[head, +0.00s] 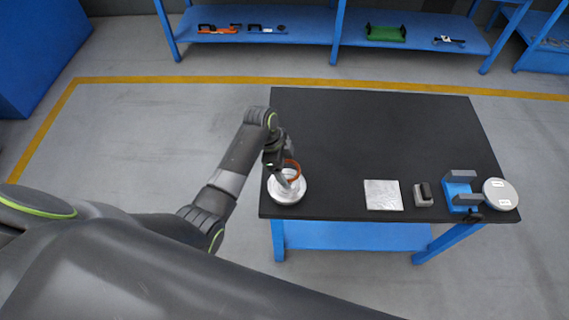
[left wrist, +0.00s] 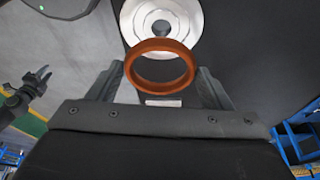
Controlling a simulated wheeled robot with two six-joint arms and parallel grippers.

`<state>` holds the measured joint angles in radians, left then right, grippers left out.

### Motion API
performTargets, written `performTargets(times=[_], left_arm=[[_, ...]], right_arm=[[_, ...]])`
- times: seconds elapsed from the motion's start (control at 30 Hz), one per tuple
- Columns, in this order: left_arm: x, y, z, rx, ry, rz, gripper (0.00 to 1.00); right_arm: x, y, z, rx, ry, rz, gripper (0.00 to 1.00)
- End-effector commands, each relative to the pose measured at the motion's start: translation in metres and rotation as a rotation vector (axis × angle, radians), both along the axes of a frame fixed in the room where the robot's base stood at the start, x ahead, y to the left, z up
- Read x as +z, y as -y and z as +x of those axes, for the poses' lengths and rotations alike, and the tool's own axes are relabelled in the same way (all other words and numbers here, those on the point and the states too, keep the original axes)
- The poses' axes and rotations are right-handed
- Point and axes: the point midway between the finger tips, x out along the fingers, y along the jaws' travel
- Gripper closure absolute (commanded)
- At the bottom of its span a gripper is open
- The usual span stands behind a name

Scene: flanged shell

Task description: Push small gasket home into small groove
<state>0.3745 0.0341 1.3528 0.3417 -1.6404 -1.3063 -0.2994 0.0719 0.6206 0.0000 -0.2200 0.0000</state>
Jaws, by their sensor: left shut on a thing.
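My left gripper (head: 284,168) is shut on an orange-brown ring, the small gasket (head: 297,165). In the left wrist view the gasket (left wrist: 160,83) sits between the two fingers (left wrist: 160,72), its opening facing the camera. The silver round flanged shell (head: 287,196) stands at the table's front left corner. The gasket is over the shell in the head view, tilted; whether they touch I cannot tell. In the left wrist view the shell (left wrist: 191,25) shows ring-shaped steps behind the gasket; the small groove is not clear. My right gripper (left wrist: 43,78) shows small at the left there.
The black tabletop (head: 370,130) is clear at its middle and back. Along its front edge are a silver plate (head: 383,195), a small grey block with a dark top (head: 424,195), a blue fixture (head: 458,190) and a labelled grey disc (head: 500,194).

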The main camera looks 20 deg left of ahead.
Motion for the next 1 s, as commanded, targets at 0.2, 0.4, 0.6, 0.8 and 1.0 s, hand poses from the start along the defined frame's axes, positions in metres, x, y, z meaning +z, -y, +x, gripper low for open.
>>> performTargets(times=[0.2,0.4,0.6,0.8,1.0], left_arm=[[-0.005,0.0,0.0,0.001,0.001,-0.002,0.57],[-0.024,0.0,0.0,0.0,0.0,-0.001,0.57],[-0.044,0.0,0.0,0.0,0.0,-0.002,0.57],[-0.056,0.0,0.0,0.001,0.001,-0.002,0.57],[-0.057,0.0,0.001,0.002,0.002,-0.002,0.57]], right_arm=[[0.001,0.001,0.0,0.001,0.0,-0.002,0.64],[-0.011,0.005,-0.001,0.002,-0.002,-0.006,0.64],[-0.024,0.007,-0.001,0.003,-0.002,-0.009,0.64],[-0.031,0.007,-0.001,0.003,-0.002,-0.009,0.64],[-0.032,0.007,-0.001,0.003,-0.002,-0.009,0.64]])
